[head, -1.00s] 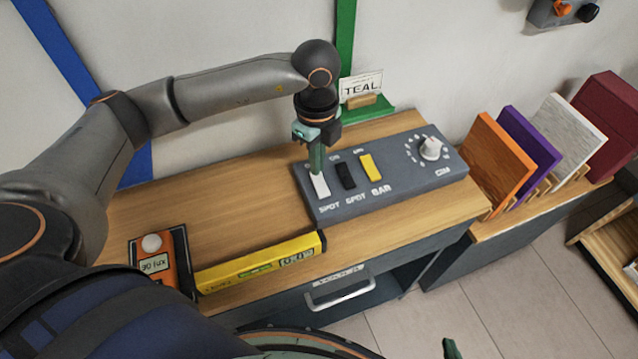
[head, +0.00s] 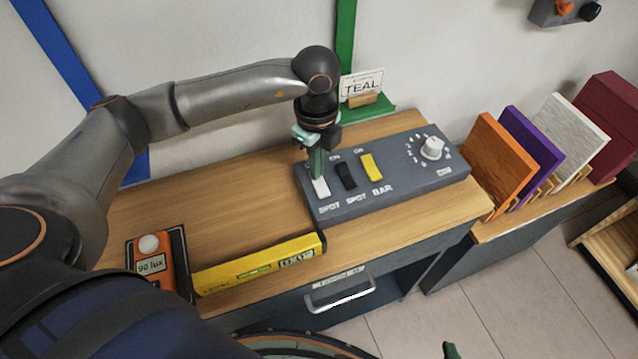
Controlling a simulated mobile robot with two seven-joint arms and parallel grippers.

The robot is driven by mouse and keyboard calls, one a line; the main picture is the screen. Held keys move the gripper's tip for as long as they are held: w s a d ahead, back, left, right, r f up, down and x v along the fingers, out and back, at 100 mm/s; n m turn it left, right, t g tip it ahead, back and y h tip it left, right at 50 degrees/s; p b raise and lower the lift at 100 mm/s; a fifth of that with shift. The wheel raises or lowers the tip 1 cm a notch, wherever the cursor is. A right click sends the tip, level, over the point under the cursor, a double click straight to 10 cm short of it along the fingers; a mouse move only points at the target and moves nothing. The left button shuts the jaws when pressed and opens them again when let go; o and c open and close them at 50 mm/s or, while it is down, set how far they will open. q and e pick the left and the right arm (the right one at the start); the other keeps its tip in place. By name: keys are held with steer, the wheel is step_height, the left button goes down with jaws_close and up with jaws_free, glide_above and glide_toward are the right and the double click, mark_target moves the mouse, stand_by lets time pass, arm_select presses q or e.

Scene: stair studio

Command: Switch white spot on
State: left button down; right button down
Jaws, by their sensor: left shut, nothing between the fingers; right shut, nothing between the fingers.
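The grey control panel (head: 400,184) lies on the wooden bench top. It has a white rocker switch (head: 321,188) labelled SPOT at its left, a black rocker switch (head: 346,176) also labelled SPOT, and a yellow rocker switch (head: 372,166) labelled BAR. My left gripper (head: 317,176) is shut and empty, pointing down with its tips at the far end of the white switch. The tips hide that end, so I cannot tell contact or the switch's tilt. My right gripper (head: 451,350) shows only as a green tip at the bottom edge, shut and empty.
A white knob (head: 432,148) is at the panel's right. An orange light meter (head: 152,262) reading 90 lux and a yellow level (head: 258,264) lie at the bench front. A TEAL card (head: 361,85) stands behind the panel. Coloured boards (head: 492,165) stand to the right.

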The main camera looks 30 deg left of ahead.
arm_select(q)
steer(key=shift+f, duration=0.25)
steer(key=shift+r+p, duration=2.5)
steer(key=shift+r, duration=1.1)
steer(key=shift+f, duration=0.1)
